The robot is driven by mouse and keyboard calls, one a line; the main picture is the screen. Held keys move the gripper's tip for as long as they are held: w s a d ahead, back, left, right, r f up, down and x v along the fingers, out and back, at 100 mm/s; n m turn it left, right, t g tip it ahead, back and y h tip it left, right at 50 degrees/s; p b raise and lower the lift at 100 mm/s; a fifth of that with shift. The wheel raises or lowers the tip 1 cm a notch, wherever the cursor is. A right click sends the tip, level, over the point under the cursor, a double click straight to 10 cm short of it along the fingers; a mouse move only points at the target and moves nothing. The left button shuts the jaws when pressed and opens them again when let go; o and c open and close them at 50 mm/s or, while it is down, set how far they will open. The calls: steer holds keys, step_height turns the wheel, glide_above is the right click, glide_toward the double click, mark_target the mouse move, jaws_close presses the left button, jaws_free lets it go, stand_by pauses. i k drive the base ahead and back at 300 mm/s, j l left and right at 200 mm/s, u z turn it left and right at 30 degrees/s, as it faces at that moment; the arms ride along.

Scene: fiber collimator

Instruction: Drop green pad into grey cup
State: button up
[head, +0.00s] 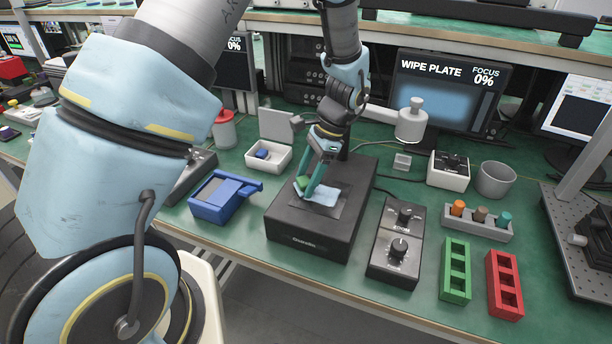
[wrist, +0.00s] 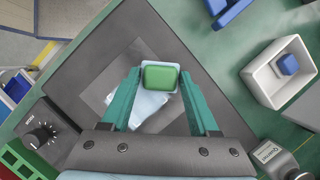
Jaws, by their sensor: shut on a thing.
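My gripper (head: 309,184) is over the black box in the middle of the bench. In the wrist view its teal fingers are shut on the green pad (wrist: 160,77), a small green block with a pale grey edge. The green pad also shows in the head view (head: 302,182), partly hidden by a finger. It is close above a light blue cloth (head: 324,196); I cannot tell whether they touch. The grey cup (head: 495,180) stands upright at the back right of the bench, apart from my gripper. Its inside bottom is hidden.
The black box (head: 300,238) lies under my gripper. A zoom control box (head: 395,240) and a white box with a knob (head: 449,172) lie between it and the cup. A grey rack (head: 477,225) stands before the cup. The monitor (head: 440,95) reads "WIPE PLATE, FOCUS 0%".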

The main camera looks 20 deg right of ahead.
mark_target(491, 189)
steer(key=k+l, duration=0.1)
steer(key=l, duration=0.15)
steer(key=i+j, duration=0.1)
steer(key=j, duration=0.2)
steer(key=k, duration=0.15)
steer(key=k+j+z, duration=0.1)
steer(key=k+z, duration=0.2)
steer(key=z, duration=0.2)
steer(key=i+z, duration=0.1)
steer(key=z, duration=0.25)
steer(key=i+j+z, duration=0.15)
steer(key=z, duration=0.2)
steer(key=i+j+z, duration=0.1)
steer(key=z, duration=0.3)
